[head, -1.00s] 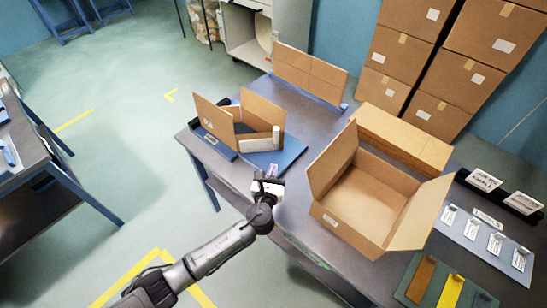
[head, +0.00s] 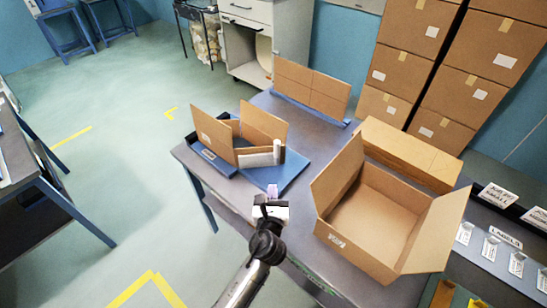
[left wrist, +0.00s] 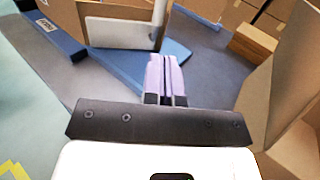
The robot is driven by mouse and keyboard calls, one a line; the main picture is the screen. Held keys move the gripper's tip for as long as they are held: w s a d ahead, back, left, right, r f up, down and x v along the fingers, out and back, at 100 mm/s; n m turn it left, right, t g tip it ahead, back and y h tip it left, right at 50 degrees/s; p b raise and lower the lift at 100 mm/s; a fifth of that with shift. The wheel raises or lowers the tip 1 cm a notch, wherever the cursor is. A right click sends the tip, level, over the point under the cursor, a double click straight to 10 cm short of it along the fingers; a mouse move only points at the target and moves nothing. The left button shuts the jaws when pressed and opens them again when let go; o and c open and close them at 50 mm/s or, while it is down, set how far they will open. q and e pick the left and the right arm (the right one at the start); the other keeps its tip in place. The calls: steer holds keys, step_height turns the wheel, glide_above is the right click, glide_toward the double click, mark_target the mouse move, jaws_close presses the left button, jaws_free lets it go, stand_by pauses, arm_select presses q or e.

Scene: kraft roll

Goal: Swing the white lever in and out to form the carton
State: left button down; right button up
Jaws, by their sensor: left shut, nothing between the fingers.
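The white lever (head: 260,158) stands at the front of a blue forming fixture (head: 282,180), with an upright post at its right end. A part-folded brown carton (head: 216,137) stands in the fixture with its flaps up. The lever also shows in the left wrist view (left wrist: 118,33), with the carton (left wrist: 108,8) behind it. My left gripper (head: 272,192) is just in front of the fixture's near corner, apart from the lever. Its lilac fingertips are closed together with nothing between them in the left wrist view (left wrist: 164,76). My right gripper is not in view.
A large open carton (head: 370,215) stands on the grey table right of my left gripper. Flat carton stock (head: 410,152) lies behind it. A brown panel (head: 311,87) stands upright at the table's back. Stacked boxes (head: 405,60) stand beyond.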

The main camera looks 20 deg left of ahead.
arm_select(q)
steer(key=b, duration=0.4)
glide_toward(277, 151)
steer(key=x, duration=0.7)
steer(key=shift+w+f, duration=0.1)
steer(key=shift+w, duration=0.1)
steer(key=shift+w+a, duration=0.1)
